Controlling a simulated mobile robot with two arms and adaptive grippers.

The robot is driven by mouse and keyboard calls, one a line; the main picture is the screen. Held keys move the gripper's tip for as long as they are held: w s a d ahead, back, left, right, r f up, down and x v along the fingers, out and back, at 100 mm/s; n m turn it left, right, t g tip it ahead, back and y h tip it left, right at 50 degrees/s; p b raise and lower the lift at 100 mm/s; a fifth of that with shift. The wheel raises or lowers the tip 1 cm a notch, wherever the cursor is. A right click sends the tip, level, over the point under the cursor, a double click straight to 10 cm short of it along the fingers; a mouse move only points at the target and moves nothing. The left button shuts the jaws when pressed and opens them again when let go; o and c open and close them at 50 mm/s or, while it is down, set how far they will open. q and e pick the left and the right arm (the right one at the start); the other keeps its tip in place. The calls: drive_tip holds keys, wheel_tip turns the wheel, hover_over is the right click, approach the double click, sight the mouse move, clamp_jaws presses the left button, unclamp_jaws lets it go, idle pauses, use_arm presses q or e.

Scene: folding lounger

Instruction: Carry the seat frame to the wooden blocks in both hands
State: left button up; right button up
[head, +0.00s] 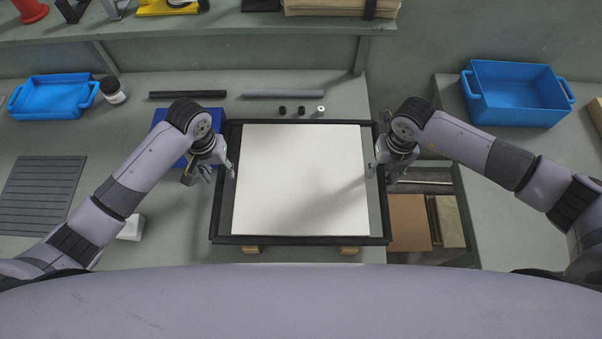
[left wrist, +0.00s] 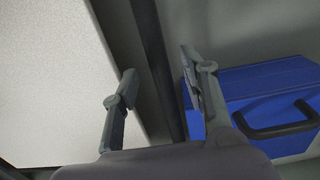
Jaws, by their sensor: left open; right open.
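The seat frame (head: 300,240) is a black rectangular frame around a pale panel (head: 300,180). It lies flat in the middle of the bench. Two wooden blocks (head: 252,250) (head: 349,250) show under its front edge; the rest of them is hidden. My left gripper (head: 211,174) is open at the frame's left side. In the left wrist view its fingers (left wrist: 157,68) stand apart, one on each side of the dark rail (left wrist: 150,35). My right gripper (head: 379,172) is open at the right side rail; whether it touches the rail is unclear.
A blue toolbox (head: 172,138) stands just left of the frame, close to my left gripper. Dark and grey bars (head: 188,94) (head: 284,94) and several small parts lie behind. Blue bins (head: 52,96) (head: 516,92) stand at both sides. A gap with shelves (head: 408,222) opens at right.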

use_arm(q)
drive_tip(key=shift+f, duration=0.65)
use_arm(e)
drive_tip(key=shift+f, duration=0.65)
use_arm(q)
drive_tip(key=shift+c, duration=0.2)
use_arm(e)
drive_tip(key=shift+c, duration=0.2)
use_arm(q)
clamp_jaws()
use_arm(e)
clamp_jaws()
use_arm(q)
drive_tip(key=shift+r, duration=0.1)
use_arm(e)
drive_tip(key=shift+r, duration=0.1)
